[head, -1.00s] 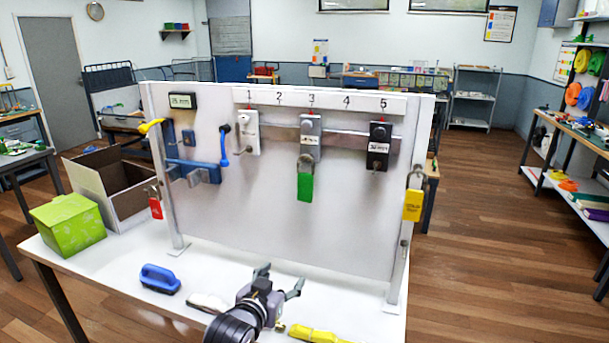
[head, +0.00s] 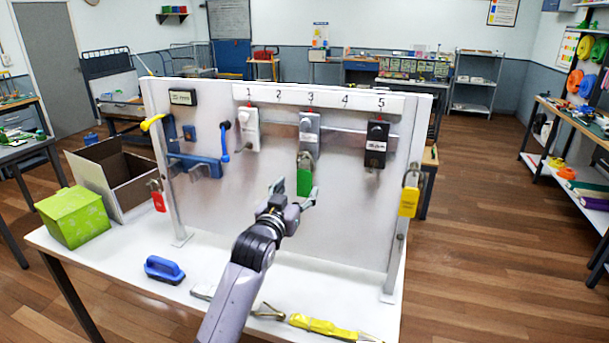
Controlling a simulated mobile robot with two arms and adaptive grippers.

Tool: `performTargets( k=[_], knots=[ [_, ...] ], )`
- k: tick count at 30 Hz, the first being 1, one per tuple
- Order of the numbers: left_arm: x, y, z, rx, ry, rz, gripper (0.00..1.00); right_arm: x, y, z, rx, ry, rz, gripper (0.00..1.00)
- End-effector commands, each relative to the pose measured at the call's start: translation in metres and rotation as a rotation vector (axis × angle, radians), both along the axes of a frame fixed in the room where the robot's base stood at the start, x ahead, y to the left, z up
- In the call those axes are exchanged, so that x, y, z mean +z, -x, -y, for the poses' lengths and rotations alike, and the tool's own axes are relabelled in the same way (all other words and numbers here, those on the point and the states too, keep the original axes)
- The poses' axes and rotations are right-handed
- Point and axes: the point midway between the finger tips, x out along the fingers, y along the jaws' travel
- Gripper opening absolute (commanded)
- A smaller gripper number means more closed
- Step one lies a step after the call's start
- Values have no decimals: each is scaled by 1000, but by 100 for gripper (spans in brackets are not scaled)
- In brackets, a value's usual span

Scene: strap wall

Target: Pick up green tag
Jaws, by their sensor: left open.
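The green tag (head: 304,181) hangs from a padlock shackle under the grey unit (head: 308,133) below number 3 on the white board. My left gripper (head: 295,189) is open and empty in front of the board, its fingers pointing up toward it. The gripper is just left of and slightly below the green tag in the picture. Its right finger overlaps the tag's lower edge; I cannot tell whether they touch. My right gripper is not in view.
A white unit (head: 248,130) and a black unit (head: 376,145) flank the grey one. A red tag (head: 158,201) and a yellow tag (head: 409,202) hang on the posts. A blue-handled block (head: 164,269) and yellow strap (head: 325,328) lie on the table.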

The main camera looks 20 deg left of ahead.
Motion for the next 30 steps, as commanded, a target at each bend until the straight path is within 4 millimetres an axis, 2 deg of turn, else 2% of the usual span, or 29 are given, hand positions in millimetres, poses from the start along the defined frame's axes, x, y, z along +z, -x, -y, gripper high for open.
performTargets(
  k=[8,15,19,30],
  knots=[
    [1,-15,0,0,0,0,62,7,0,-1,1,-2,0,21],
    [-2,-43,-3,0,0,-2,62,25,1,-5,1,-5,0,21],
    [-4,-56,-2,0,0,-1,62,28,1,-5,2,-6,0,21],
    [-6,-62,-2,0,0,0,62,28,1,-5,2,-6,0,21]
  ],
)
